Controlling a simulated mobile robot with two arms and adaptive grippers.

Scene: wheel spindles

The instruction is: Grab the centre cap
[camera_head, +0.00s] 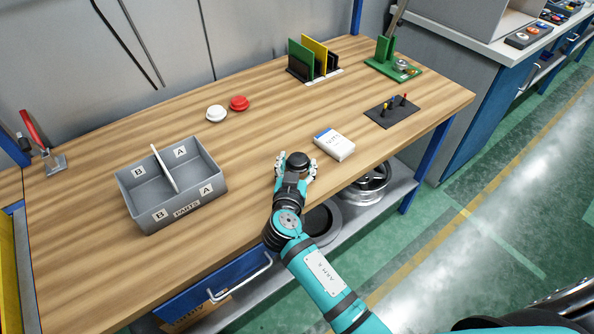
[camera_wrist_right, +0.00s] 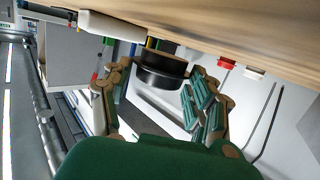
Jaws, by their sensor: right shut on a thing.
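The centre cap (camera_head: 298,159), a black round cap, is near the front edge of the wooden table, between the fingers of my right gripper (camera_head: 296,164). In the right wrist view the black cap (camera_wrist_right: 162,68) shows between the two green-and-tan fingers of the same gripper (camera_wrist_right: 158,80), close to the table surface. The right gripper is shut on the cap. Whether the cap's underside touches the table is hard to tell. My left gripper is in neither view.
A white box (camera_head: 334,144) lies just right of the cap. A grey divided parts bin (camera_head: 190,209) stands to the left. White (camera_head: 216,113) and red (camera_head: 239,103) round pieces lie further back. A black peg plate (camera_head: 392,112) is at the right. The table between bin and cap is clear.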

